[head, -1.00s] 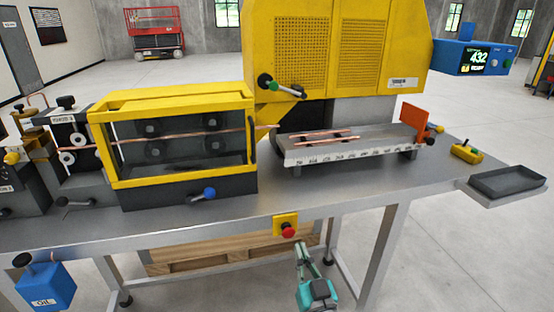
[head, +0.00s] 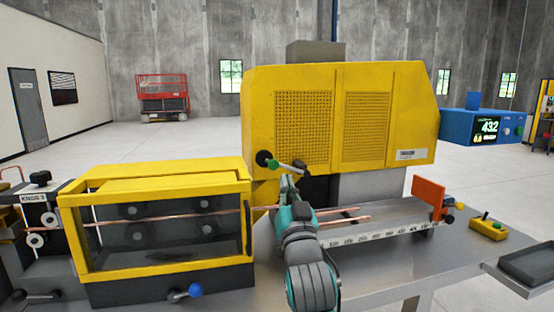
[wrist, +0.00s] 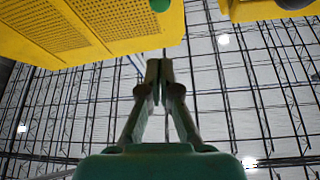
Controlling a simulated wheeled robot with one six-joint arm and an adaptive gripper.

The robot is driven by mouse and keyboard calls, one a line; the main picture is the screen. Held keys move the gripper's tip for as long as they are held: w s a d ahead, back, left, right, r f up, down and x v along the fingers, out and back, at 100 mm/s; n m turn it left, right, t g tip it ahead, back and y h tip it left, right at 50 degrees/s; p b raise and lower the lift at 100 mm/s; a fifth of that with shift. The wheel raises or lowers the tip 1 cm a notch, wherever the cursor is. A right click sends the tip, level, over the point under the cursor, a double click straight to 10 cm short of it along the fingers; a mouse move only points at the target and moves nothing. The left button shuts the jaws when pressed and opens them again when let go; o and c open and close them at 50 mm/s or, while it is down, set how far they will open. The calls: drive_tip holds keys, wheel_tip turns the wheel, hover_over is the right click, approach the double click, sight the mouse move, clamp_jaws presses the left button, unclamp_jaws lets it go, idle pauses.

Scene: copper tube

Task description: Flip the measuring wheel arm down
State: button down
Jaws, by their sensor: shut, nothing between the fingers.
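A lever (head: 285,165) with a black round end and a green grip sticks out from the front of the yellow machine, sloping down to the right. It looks like the measuring wheel arm, but I cannot be sure. My gripper (head: 288,184) is just below the lever's right part in the head view; whether they touch is unclear. In the wrist view, my gripper (wrist: 159,68) points upward with its fingers shut and empty. A green rounded end (wrist: 160,4) shows at the top edge, beyond the fingertips and apart from them in the picture.
The yellow machine (head: 410,110) stands behind my gripper. The yellow-framed guard box (head: 155,170) is to the left with a copper tube (head: 175,219) through it. Cut tubes (head: 345,218) lie on the ruled tray, which has an orange stop (head: 428,194). A blue display (head: 485,126) is at right.

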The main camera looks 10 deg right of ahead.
drive_tip(key=shift+w+d+r, duration=0.1)
drive_tip(key=shift+w+r, duration=0.15)
drive_tip(key=shift+r, duration=0.3)
drive_tip(key=shift+w+r, duration=0.25)
drive_tip(key=shift+r, duration=0.3)
drive_tip(key=w, duration=0.9)
drive_tip(key=shift+w+r, duration=0.2)
drive_tip(key=shift+r, duration=0.1)
drive_tip(key=shift+f, duration=0.1)
